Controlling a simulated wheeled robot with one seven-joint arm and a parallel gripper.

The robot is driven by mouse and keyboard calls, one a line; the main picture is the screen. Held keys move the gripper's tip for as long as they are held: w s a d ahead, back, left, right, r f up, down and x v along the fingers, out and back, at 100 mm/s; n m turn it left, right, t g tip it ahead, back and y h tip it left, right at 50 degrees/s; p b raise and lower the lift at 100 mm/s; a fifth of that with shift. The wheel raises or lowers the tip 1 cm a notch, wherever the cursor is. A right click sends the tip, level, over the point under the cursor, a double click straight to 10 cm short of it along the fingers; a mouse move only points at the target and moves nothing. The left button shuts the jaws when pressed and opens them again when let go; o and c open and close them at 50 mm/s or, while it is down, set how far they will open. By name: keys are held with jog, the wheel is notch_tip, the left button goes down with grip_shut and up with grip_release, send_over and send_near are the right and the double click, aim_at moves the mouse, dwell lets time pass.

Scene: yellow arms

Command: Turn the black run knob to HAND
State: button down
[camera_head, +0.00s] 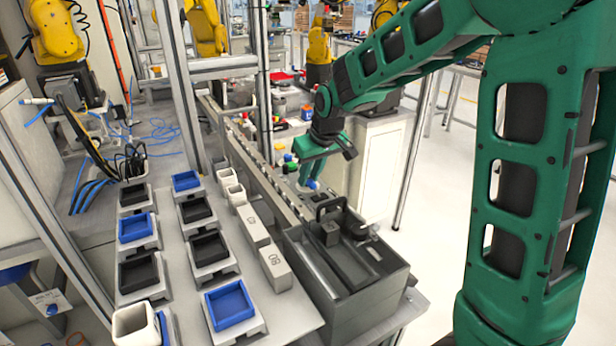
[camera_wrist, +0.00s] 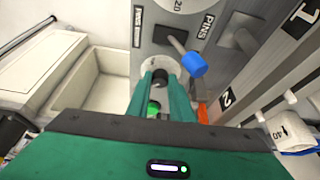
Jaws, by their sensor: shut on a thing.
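The black run knob (camera_wrist: 160,78) sits on a round pale dial on the grey panel (camera_wrist: 160,40) in the wrist view. My gripper (camera_wrist: 162,73) has its two green fingers on either side of the knob and is shut on it. The fingers cover much of the knob, so I cannot tell which way it points, and I cannot read a HAND mark. In the head view my gripper (camera_head: 311,184) reaches down to the panel beside the long conveyor; the knob is hidden there.
A lever with a blue end (camera_wrist: 195,64) stands close to the right of my fingers. A green button (camera_wrist: 153,108) shows between them. A beige bin (camera_wrist: 95,80) lies to the left. In the head view, a dark grey box (camera_head: 375,300) stands in front of the panel.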

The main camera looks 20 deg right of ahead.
jog(key=shift+w+d+r+n+y, duration=0.15)
jog(key=shift+n+y, duration=0.25)
jog(key=shift+n, duration=0.4)
jog(key=c, duration=1.6)
grip_release()
jog(key=shift+o, duration=0.2)
jog(key=v, duration=1)
jog(key=shift+r, duration=0.25)
jog(key=shift+d, duration=0.1)
